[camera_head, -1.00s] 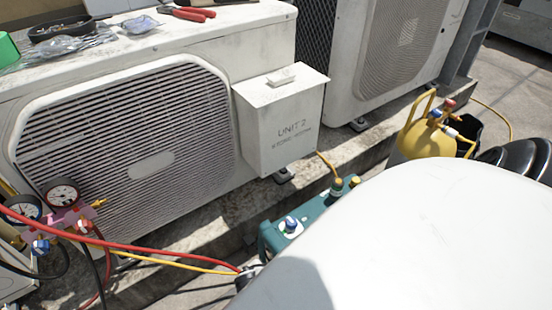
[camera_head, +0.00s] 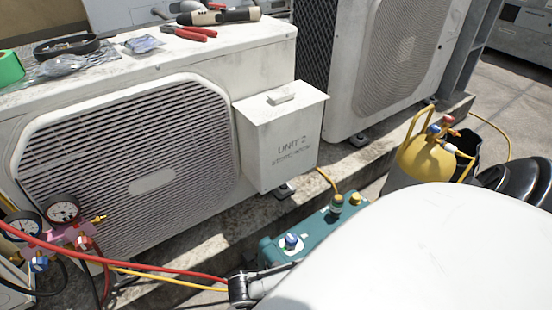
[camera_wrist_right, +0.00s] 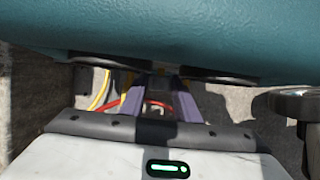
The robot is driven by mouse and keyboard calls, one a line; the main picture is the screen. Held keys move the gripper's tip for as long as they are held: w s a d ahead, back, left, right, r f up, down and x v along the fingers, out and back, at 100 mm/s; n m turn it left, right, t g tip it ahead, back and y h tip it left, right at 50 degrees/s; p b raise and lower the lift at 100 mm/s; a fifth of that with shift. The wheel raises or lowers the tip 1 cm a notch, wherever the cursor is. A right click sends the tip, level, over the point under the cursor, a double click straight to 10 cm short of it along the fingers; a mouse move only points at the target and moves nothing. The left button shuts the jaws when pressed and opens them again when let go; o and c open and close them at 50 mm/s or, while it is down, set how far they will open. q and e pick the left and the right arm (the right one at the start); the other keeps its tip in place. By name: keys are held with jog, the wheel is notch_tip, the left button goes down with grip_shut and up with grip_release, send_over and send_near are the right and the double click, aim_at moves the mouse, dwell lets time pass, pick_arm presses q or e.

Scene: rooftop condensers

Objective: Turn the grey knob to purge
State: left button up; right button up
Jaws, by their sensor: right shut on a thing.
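The teal machine (camera_head: 320,226) stands on the ground below the condenser, partly covered by my white right arm. It has a blue knob (camera_head: 290,241) on a white plate on top. Its teal casing (camera_wrist_right: 160,30) fills the top of the right wrist view. My right gripper (camera_wrist_right: 162,78) has its purple fingers close together, with tips at the casing's lower edge. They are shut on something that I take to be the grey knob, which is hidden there. A dark jointed part of mine (camera_head: 240,289) shows beside the machine in the head view. My left gripper is not in view.
Gauges (camera_head: 62,208) with red and yellow hoses (camera_head: 170,274) hang at the lower left, the hoses crossing towards the machine. The condenser (camera_head: 150,170) with its UNIT 2 box (camera_head: 280,135) stands behind. A yellow cylinder (camera_head: 422,160) stands at the right.

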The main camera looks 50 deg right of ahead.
jog(key=shift+w+f+g+b, duration=0.15)
jog(key=shift+g+b, duration=0.15)
jog(key=shift+g, duration=0.4)
jog(key=shift+g+y+b, duration=0.3)
jog(key=shift+g, duration=0.1)
jog(key=shift+w+f+n+g+b, duration=0.1)
jog(key=shift+w+n+g+b, duration=0.05)
jog(key=shift+n+g+b, duration=0.15)
jog(key=shift+g+b, duration=0.4)
jog(key=shift+g, duration=0.1)
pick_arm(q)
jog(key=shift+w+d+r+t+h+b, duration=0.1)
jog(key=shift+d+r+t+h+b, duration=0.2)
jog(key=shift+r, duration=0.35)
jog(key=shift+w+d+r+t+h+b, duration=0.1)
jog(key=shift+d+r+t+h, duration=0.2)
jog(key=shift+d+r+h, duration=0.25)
pick_arm(e)
jog(key=shift+n+g+y, duration=0.3)
jog(key=shift+g, duration=0.3)
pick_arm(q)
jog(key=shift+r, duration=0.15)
pick_arm(e)
jog(key=o, duration=1)
jog(key=shift+o, duration=0.2)
jog(key=shift+w+d, duration=0.1)
